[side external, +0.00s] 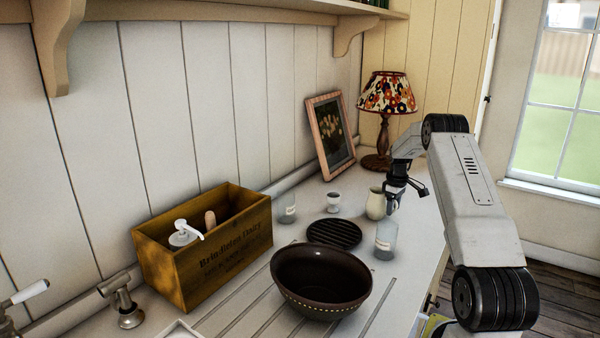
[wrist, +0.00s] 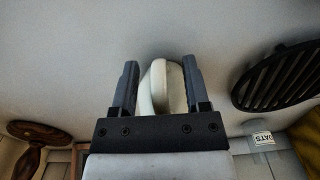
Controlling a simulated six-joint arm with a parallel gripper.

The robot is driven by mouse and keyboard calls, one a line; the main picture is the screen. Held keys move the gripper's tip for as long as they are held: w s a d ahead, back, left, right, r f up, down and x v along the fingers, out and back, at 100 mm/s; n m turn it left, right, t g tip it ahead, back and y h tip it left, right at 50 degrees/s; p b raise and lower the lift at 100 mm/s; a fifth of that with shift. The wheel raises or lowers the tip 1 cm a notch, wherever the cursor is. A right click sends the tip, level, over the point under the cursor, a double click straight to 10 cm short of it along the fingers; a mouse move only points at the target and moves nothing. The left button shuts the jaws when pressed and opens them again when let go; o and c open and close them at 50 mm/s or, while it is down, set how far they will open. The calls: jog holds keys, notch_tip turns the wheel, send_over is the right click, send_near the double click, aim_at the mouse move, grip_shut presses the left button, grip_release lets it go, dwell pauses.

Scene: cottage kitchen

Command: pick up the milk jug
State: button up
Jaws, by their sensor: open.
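The milk jug (side external: 376,204) is small and cream-coloured. It stands upright on the counter, partly behind my gripper (side external: 392,197) in the side view. In the wrist view the jug (wrist: 174,88) shows between the two dark fingers of my open gripper (wrist: 160,82), with its pale curved handle towards the left finger. The right finger looks very close to the jug's body; I cannot tell whether it touches.
A labelled glass bottle (side external: 386,240) stands just in front of the jug. Near it are a black round trivet (side external: 335,233), a small white cup (side external: 333,202), a glass jar (side external: 287,209) and a dark bowl (side external: 320,282). A lamp (side external: 385,100) and picture frame (side external: 331,136) stand behind.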

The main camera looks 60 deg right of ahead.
grip_shut()
jog(key=shift+r, duration=0.1)
dwell(1.2)
